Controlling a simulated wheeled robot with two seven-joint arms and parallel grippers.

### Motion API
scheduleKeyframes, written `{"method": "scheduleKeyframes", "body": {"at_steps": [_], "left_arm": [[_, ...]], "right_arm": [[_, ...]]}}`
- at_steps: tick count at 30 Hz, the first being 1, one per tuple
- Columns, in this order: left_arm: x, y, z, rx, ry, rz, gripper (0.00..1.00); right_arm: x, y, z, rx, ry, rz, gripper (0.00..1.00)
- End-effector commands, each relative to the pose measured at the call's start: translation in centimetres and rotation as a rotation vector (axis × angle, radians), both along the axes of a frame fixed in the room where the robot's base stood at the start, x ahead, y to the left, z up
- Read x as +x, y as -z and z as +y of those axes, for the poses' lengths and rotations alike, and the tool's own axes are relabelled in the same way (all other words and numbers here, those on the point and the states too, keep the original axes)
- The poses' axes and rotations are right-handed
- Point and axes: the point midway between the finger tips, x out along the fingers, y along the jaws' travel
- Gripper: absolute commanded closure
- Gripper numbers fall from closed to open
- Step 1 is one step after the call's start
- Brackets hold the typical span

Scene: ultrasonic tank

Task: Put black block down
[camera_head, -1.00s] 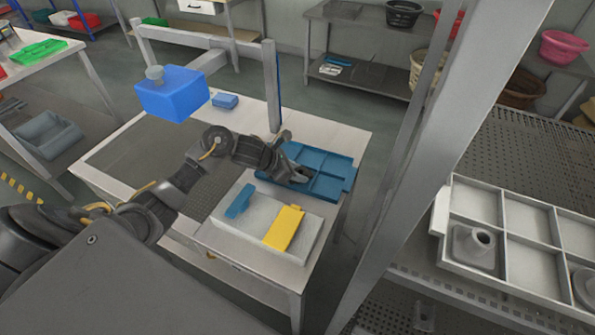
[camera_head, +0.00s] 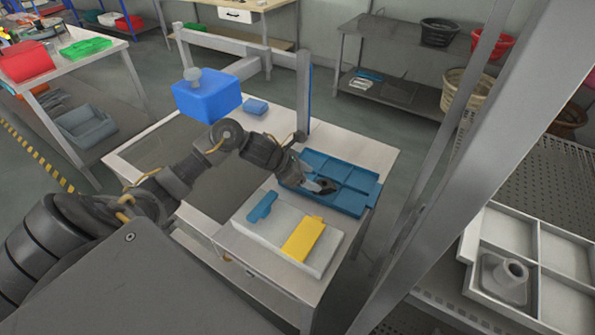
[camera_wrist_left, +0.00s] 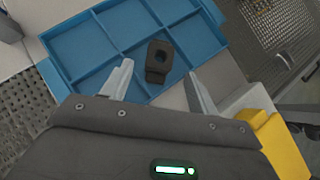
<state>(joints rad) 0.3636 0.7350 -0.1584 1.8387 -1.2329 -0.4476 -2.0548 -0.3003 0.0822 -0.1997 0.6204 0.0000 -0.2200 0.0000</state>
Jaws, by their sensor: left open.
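The black block (camera_wrist_left: 158,60) lies in a compartment of the blue divided tray (camera_wrist_left: 95,45). In the head view my left gripper (camera_head: 322,187) is over the blue tray (camera_head: 350,200), and the block is hard to tell from the dark gripper there. My right gripper is not in view.
A white box with a yellow piece (camera_head: 303,238) and a blue piece (camera_head: 262,207) stands in front of the tray. A white divided tray (camera_head: 530,240) is at right.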

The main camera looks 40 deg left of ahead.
Motion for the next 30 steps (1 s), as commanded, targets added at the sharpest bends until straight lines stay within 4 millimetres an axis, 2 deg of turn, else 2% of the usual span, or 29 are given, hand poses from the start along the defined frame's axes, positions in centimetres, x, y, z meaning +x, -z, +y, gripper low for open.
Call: {"method": "scheduleKeyframes", "body": {"at_steps": [6,12,30], "left_arm": [[-2.3,-2.8,1.9,0.004,0.001,-0.002,0.40],[-3.4,-4.2,2.7,0.001,0.001,0.001,0.40],[-3.5,-4.5,2.8,0.000,0.001,0.001,0.40]], "right_arm": [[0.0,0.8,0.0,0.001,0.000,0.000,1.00],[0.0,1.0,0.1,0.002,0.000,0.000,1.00],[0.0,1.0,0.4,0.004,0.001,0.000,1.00]]}}
